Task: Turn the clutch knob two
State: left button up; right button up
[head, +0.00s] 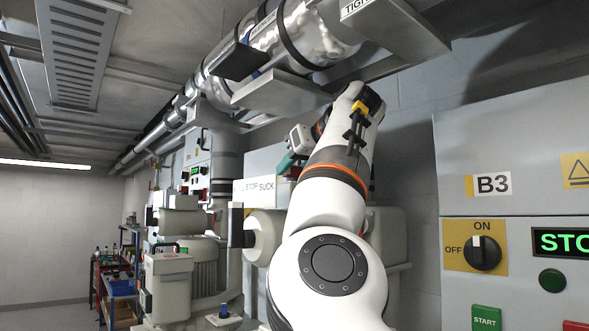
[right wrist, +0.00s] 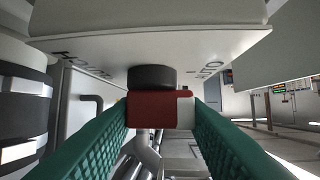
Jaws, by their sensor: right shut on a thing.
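In the right wrist view a knob with a dark round base (right wrist: 152,77) and a red and white grip (right wrist: 158,108) stands out from a pale panel. My right gripper (right wrist: 160,115) has its green ribbed fingers on both sides of the grip and is shut on it. In the head view my right arm reaches up and away, and my right gripper (head: 288,164) is at the machine beside the "STOP SUCK" label (head: 259,186). The knob is mostly hidden there by the gripper and arm. My left gripper is not in view.
A large metal pipe (head: 315,35) runs overhead, close above my right arm. At the right a grey B3 panel (head: 530,130) carries an ON/OFF knob (head: 484,252) and buttons. More machines and a shelf (head: 118,285) stand at the far left; the floor there looks clear.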

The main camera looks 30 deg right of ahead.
jog(key=shift+n+y, duration=0.5)
jog(key=shift+y, duration=0.1)
jog(key=o, duration=1)
jog(key=shift+s+d+b, duration=0.1)
jog(key=shift+s+b, duration=0.35)
jog(key=shift+b, duration=0.05)
jog(key=s+d+b, duration=0.1)
jog(key=s+b, duration=0.5)
jog(key=s, duration=0.6)
jog(key=shift+s+r, duration=0.15)
jog(key=shift+r, duration=0.05)
